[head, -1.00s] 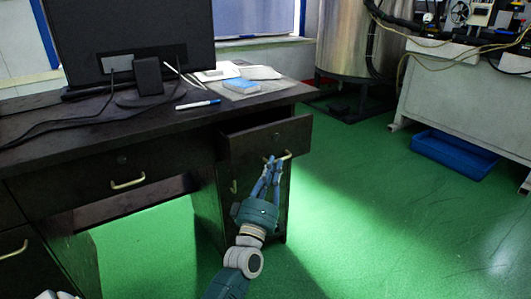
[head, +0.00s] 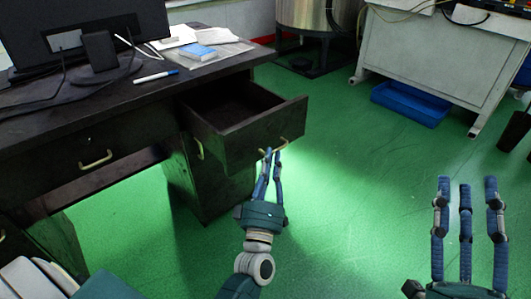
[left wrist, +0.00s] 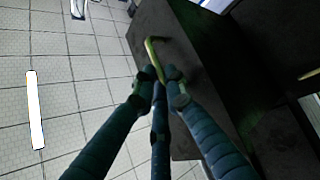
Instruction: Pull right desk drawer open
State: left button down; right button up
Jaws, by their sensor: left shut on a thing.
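The right desk drawer (head: 245,140) is pulled well out of the dark desk, and its empty-looking inside shows from above. Its brass handle (head: 284,141) is on the drawer front. My left gripper (head: 272,153) is shut on this handle, with its fingers pointing up at the drawer. In the left wrist view, the fingertips (left wrist: 159,75) meet the lower end of the handle (left wrist: 152,50); the fingers partly hide the grip. My right gripper (head: 466,188) is open and empty at the right, its fingers spread apart over the green floor, clear of the drawer.
A middle drawer handle (head: 96,160) is at the left. A blue bin (head: 410,103) stands under a white bench. The green floor right of the drawer is free.

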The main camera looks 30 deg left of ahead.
pick_arm(q)
jog(key=shift+d+f, duration=0.15)
jog(key=shift+f, duration=0.35)
jog(key=c, duration=1.9)
grip_release()
jog(key=shift+r, duration=0.2)
jog(key=v, duration=1.2)
